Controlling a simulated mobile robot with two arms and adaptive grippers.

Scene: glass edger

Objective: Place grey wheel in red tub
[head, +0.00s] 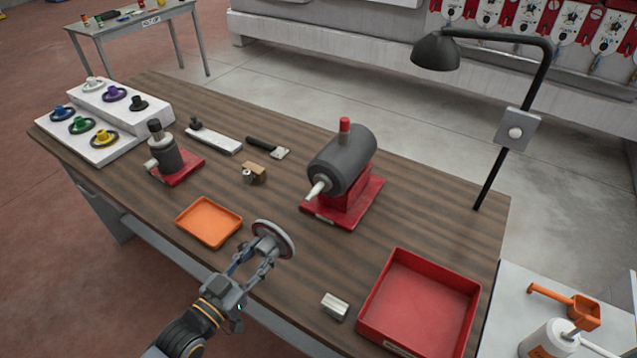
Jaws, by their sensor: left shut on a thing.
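The grey wheel (278,236) is a round grey disc with a hub, held up tilted near the front edge of the table, right of the orange tray. My left gripper (264,251) is shut on the grey wheel, its fingers at the hub. The red tub (466,286) is a square open tray at the table's right front corner; it is empty. The wheel is left of the tub and apart from it. My right gripper is not in view.
A red-based grinder (342,165) stands behind the wheel and tub. A small metal block (335,306) lies between wheel and tub. An orange tray (209,222) lies left. A black lamp (497,160) stands at the back right. Coloured wheels sit on a white stepped rack (150,108).

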